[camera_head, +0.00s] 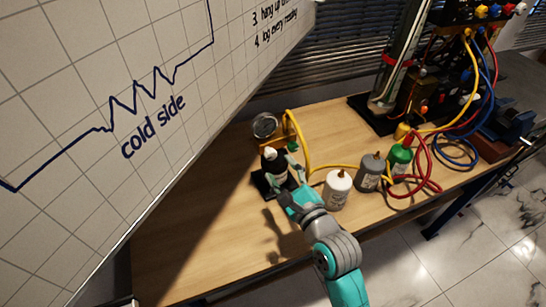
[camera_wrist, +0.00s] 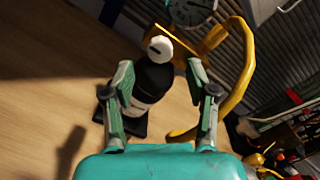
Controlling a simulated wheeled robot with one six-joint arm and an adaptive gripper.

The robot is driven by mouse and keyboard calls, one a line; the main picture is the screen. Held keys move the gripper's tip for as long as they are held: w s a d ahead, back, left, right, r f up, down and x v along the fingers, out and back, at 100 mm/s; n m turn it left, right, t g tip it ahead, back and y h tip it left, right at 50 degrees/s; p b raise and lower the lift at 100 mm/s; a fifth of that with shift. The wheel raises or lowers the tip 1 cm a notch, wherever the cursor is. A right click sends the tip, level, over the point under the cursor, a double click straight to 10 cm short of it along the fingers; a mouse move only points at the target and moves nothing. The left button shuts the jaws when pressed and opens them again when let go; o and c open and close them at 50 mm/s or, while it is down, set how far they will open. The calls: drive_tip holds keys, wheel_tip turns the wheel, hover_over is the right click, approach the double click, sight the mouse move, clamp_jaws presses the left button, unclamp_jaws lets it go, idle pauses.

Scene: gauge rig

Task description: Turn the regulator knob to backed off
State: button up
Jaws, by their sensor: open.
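The regulator is a dark upright body (camera_wrist: 152,82) on a black base. Its pale round knob (camera_wrist: 159,46) has a dark mark across its face. In the head view the regulator (camera_head: 273,166) stands near the left end of the bench, and its knob (camera_head: 270,153) shows on top. My gripper (camera_wrist: 161,70) is open, with green-grey fingers apart on either side of the regulator in the wrist view. The knob appears between and just beyond the fingertips; I cannot tell whether they touch it. In the head view my gripper (camera_head: 284,164) is right beside the regulator.
A round gauge (camera_head: 265,125) stands behind the regulator, with a yellow hose (camera_head: 304,140) to its right. A whiteboard (camera_head: 110,90) overhangs on the left. Bare bench (camera_head: 190,240) lies front left.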

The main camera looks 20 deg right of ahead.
sight(272, 157)
drive_tip(key=shift+w+a, duration=0.2)
drive_tip(key=shift+w, duration=2.35)
clamp_jaws()
